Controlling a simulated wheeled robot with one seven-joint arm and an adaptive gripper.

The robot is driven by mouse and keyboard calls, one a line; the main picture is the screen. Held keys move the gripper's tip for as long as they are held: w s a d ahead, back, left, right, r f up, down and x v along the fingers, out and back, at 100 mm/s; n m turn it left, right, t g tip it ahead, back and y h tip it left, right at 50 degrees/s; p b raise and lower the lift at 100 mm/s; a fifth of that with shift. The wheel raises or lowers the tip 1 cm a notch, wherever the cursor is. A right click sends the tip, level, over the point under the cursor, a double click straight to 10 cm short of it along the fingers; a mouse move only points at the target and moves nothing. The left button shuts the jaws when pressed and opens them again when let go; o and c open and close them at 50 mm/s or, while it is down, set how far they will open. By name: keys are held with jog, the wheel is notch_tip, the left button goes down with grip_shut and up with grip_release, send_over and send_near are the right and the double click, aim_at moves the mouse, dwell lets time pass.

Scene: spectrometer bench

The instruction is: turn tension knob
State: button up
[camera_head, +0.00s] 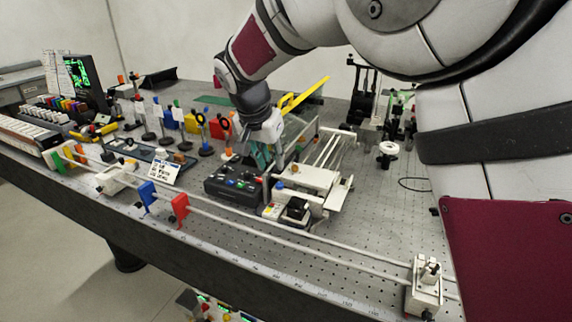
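No knob carries a readable label, so I cannot tell which is the tension knob. A black square-looking knob (297,208) sits on the front of a white slide stage (308,176). A white round knob (388,148) stands on the bench to the right, behind the stage. A small white block with a fitting on top (428,272) holds the right end of the long rails. My gripper (264,158) points down behind the black control box, left of the slide stage. Its fingers are small and partly hidden, and I cannot tell whether they are open or touch anything.
A black control box (235,185) with coloured buttons stands just in front of my gripper. Long rails (330,246) with blue and red plates run along the front edge. Posts with rings (202,130) crowd the left. Perforated bench top (375,205) is clear right of the stage.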

aim_at(279, 184)
jog(key=x, duration=0.9)
grip_shut()
